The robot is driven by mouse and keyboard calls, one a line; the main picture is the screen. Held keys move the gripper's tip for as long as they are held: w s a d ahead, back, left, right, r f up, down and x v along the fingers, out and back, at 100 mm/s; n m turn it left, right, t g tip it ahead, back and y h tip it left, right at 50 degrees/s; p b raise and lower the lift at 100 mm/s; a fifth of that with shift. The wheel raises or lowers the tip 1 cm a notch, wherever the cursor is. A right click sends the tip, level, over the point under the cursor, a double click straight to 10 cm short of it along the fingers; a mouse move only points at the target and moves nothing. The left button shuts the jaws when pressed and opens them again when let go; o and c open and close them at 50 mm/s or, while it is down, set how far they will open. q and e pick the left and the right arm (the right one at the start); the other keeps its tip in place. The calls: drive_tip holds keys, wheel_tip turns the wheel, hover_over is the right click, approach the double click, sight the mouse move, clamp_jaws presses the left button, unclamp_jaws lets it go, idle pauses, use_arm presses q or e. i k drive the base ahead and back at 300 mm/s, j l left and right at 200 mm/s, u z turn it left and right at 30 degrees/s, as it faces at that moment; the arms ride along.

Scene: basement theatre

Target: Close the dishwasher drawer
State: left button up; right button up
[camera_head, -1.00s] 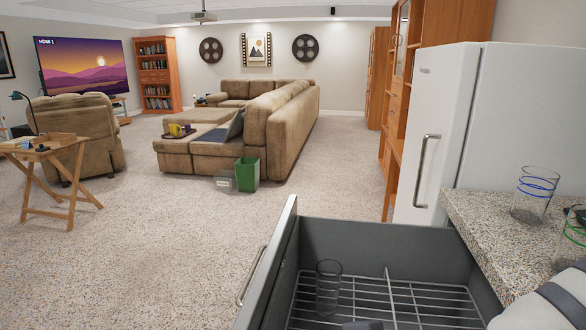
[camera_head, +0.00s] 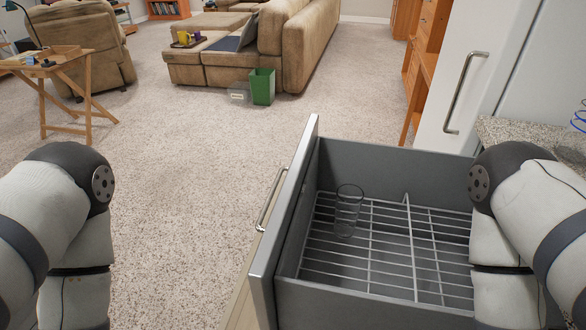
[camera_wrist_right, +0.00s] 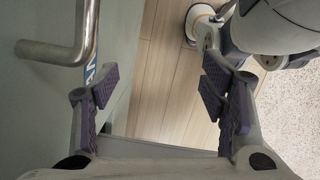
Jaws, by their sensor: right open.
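The grey dishwasher drawer (camera_head: 385,166) stands pulled open in the head view, its front panel on the left. A bar handle (camera_head: 269,203) is on the outside of that front. A clear glass (camera_head: 347,212) stands in the wire rack (camera_head: 378,250) inside. My right arm comes down over the drawer's right end; its gripper is hidden in the head view. In the right wrist view my right gripper (camera_wrist_right: 160,90) is open and empty. A metal handle (camera_wrist_right: 68,50) on a grey-green panel is left of its fingers; I cannot tell which front it belongs to. My left gripper is out of view.
A white fridge (camera_head: 475,75) stands behind the drawer, beside a speckled counter (camera_head: 515,135). Open carpet (camera_head: 190,150) lies left of the drawer front. A folding wooden table (camera_head: 70,75) and a green bin (camera_head: 262,87) stand farther off.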

sight(405, 265)
drive_tip(key=j+z, duration=0.5)
drive_tip(key=j, duration=0.15)
drive_tip(key=j+z, duration=0.45)
drive_tip(key=j, duration=0.2)
